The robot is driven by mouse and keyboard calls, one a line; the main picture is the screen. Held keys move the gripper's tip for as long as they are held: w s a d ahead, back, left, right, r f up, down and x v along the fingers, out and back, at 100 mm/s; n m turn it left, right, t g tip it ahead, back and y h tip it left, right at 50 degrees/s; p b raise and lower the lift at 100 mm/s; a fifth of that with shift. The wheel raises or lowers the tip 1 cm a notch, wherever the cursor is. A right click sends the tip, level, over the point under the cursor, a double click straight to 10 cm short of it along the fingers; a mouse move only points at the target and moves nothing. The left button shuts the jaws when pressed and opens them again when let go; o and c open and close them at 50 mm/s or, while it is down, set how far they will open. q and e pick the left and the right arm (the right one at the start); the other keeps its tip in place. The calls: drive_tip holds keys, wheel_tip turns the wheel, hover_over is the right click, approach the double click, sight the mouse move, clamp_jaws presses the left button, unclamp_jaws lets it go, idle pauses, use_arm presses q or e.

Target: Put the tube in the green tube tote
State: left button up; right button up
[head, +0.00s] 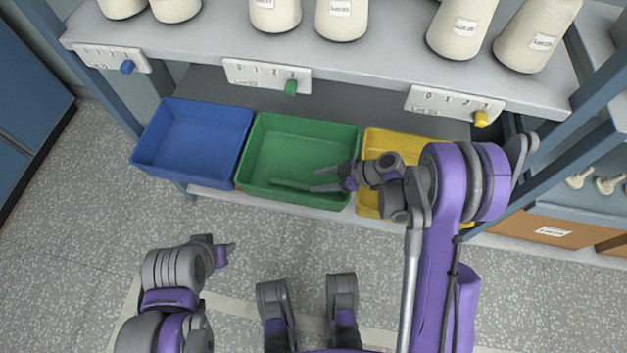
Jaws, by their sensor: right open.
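The green tube tote (250,150) sits on the lower shelf between the blue and yellow totes. A thin green tube-like piece (287,185) lies on its floor near the front edge. My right gripper (313,180) is over the right part of the green tote, pointing left. Its two fingers are apart with nothing seen between them. The near fingertip is close to the right end of the green piece; I cannot tell whether they touch. My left gripper (226,252) is low over the floor at the left, away from the totes; its finger gap is not clear.
A blue tote (192,140) stands left of the green one. A yellow tote (397,140) stands right, partly hidden by my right arm. Cream bobbins (463,25) stand on the upper shelf (380,65), which overhangs the totes and carries dial labels with coloured knobs.

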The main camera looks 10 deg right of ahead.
drive_tip(key=p+v, duration=0.1)
drive_tip(key=v, duration=0.8)
drive_tip(key=s+d+r+m+h, duration=0.1)
drive_tip(key=s+r+m+h, duration=0.4)
drive_tip(key=s, duration=0.4)
drive_tip(key=s+d+r+m+t+h, duration=0.1)
drive_tip(key=s+d+r+m+h, duration=0.1)
drive_tip(key=s+r+m+h, duration=0.3)
drive_tip(key=s+r+m, duration=0.2)
drive_tip(key=s+m, duration=0.2)
drive_tip(key=s, duration=0.1)
drive_tip(key=shift+s+d+r+h, duration=0.15)
drive_tip(key=shift+s+r+h, duration=0.05)
drive_tip(key=shift+s+h, duration=0.1)
drive_tip(key=shift+c, duration=0.5)
